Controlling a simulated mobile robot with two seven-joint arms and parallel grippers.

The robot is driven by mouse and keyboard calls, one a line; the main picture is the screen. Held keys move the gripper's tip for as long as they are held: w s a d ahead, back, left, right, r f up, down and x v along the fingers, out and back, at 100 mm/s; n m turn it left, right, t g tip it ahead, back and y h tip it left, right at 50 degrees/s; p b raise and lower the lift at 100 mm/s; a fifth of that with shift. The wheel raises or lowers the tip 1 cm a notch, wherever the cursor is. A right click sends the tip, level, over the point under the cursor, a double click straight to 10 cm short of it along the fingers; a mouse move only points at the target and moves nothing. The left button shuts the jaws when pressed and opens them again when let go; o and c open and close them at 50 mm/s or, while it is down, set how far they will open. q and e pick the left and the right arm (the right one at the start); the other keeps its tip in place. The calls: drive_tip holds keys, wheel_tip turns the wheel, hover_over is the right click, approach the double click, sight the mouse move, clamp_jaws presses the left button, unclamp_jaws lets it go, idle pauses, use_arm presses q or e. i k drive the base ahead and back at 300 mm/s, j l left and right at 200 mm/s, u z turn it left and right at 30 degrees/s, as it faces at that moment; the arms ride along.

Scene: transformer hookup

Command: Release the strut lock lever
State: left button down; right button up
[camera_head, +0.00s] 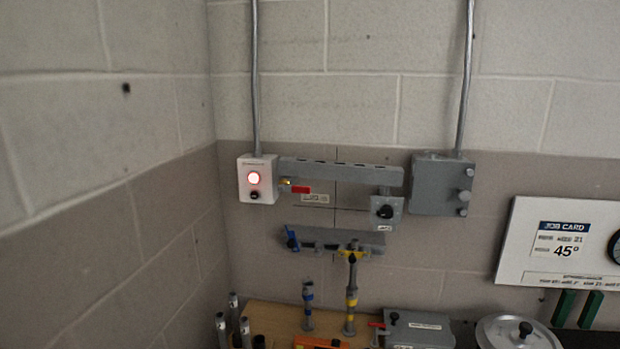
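A grey slotted strut (340,172) runs level along the wall between a white box and a grey box. A small red lever (300,189) with a yellowish pivot sits at the strut's left end, its handle pointing right. A lower grey strut (335,238) has a blue lever (292,239) at its left end, standing roughly upright. No readable label tells which of these is the strut lock lever. Neither of my grippers is in view.
The white box (257,180) has a lit red lamp. A black knob plate (386,212) hangs at the strut's right. Below stand posts with blue and yellow bands (351,298), a grey box (418,328) and a round lidded pot (517,333). A job card board (560,245) reads 45°.

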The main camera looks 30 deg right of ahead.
sight(282, 187)
drive_tip(key=z, duration=1.25)
